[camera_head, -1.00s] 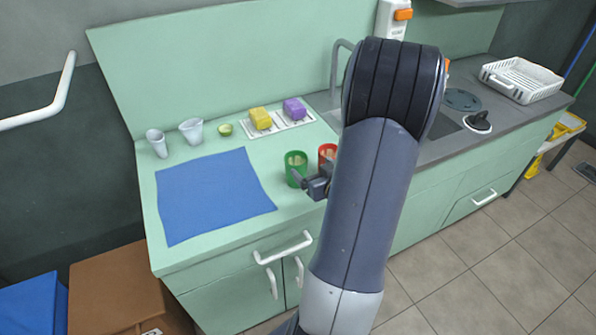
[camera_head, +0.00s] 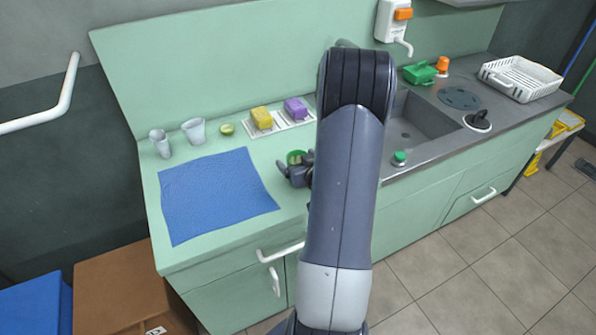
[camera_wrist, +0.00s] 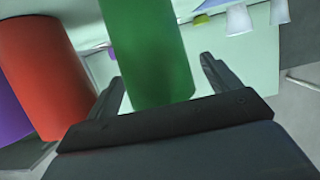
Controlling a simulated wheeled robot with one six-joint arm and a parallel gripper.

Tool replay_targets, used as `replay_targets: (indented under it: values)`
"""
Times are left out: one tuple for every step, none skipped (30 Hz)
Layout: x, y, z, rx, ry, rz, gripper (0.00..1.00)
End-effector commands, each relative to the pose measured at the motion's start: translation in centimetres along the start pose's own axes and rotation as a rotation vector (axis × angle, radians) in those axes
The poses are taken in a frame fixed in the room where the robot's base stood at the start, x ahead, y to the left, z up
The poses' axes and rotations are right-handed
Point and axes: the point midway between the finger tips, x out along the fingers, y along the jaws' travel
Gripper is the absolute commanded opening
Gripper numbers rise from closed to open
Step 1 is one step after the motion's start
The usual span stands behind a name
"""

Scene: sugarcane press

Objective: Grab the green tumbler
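The green tumbler (camera_head: 295,157) stands on the mint counter right of the blue mat, its lower part hidden by my gripper (camera_head: 298,172) in the head view. In the wrist view the green tumbler (camera_wrist: 148,50) is just beyond and partly between the two fingers of my gripper (camera_wrist: 162,75). The fingers are spread wide, with a gap on each side of the tumbler, so the gripper is open and empty. A red tumbler (camera_wrist: 42,70) stands close beside it, left of the left finger; in the head view my arm hides it.
The blue mat (camera_head: 215,195) lies flat on the left of the counter. Two pale cups (camera_head: 194,131) stand behind it. A white tray (camera_head: 281,126) with yellow and purple blocks lies at the back. The sink (camera_head: 415,122) is to the right.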

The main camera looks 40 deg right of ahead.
Motion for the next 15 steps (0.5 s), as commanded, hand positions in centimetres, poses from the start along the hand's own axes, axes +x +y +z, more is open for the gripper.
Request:
replay_targets:
  values:
    - [-0.01,0.01,0.0,0.0,0.0,0.0,0.81]
    - [-0.02,0.01,0.0,0.0,0.0,0.0,0.79]
    - [-0.02,0.01,0.0,0.0,0.0,0.0,0.75]
    - [-0.03,0.01,0.0,0.0,0.0,0.0,0.73]
    - [-0.03,0.01,0.0,0.0,0.0,0.0,0.7]
    - [-0.03,0.01,0.0,0.0,0.0,0.0,0.67]
    - [-0.03,0.01,0.0,0.0,0.0,0.0,0.65]
    - [-0.03,0.01,0.0,0.0,0.0,0.0,0.62]
    - [-0.04,0.01,0.0,0.0,0.0,0.0,0.59]
    - [-0.04,0.01,0.0,0.0,0.0,0.0,0.57]
    - [-0.04,0.01,0.0,0.0,0.0,0.0,0.54]
    - [-0.04,0.01,0.0,0.0,0.0,0.0,0.51]
    - [-0.04,0.01,0.0,0.0,0.0,0.0,0.48]
    - [-0.04,0.01,0.0,0.0,0.0,0.0,0.46]
    - [-0.04,0.01,0.0,0.0,0.0,0.0,0.43]
